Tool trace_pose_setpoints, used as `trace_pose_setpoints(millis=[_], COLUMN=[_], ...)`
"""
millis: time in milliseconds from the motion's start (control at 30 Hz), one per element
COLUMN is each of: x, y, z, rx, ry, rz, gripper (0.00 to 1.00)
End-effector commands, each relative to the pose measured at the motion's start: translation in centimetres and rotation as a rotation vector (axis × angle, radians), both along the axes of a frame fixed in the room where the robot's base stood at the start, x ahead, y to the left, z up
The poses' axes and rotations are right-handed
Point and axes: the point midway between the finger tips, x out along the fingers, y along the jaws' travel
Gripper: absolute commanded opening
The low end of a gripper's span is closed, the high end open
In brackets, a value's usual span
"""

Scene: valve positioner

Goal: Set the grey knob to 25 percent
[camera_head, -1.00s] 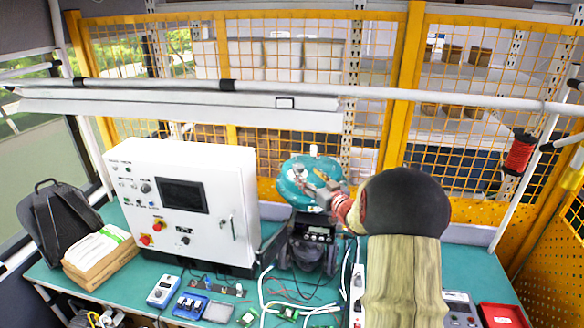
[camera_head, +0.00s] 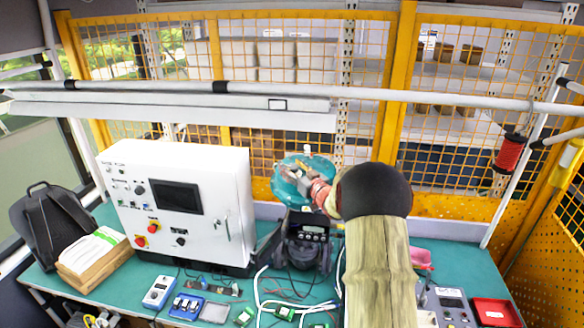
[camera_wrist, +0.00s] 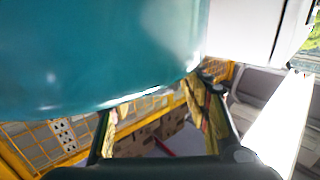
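The valve positioner is a dark box with a small display (camera_head: 313,232), below a round teal actuator housing (camera_head: 318,165) at the bench's back middle. I cannot make out the grey knob for certain; it is too small or hidden. My gripper (camera_head: 296,172) is in front of the teal housing, above the dark box; whether it touches cannot be told. In the wrist view a large teal surface (camera_wrist: 95,50) fills the upper left, very close. My gripper's fingers (camera_wrist: 160,125) stand apart there, with nothing seen held between them.
A white control cabinet (camera_head: 226,170) with a screen, buttons and switches stands left of the positioner. Cables and small circuit boards (camera_head: 284,313) lie in front. A red tray (camera_head: 496,313) and a grey instrument (camera_head: 452,305) are at right. A yellow mesh fence (camera_head: 240,120) stands behind.

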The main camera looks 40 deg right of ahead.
Motion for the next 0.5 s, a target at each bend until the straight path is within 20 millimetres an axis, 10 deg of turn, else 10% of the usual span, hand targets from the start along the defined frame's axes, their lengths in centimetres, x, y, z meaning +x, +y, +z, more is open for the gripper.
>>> trace_pose_setpoints(millis=[500], x=[-0.02], y=[-0.01], z=[0.0], rx=[0.0], ry=[0.0], rz=[0.0], gripper=[0.15])
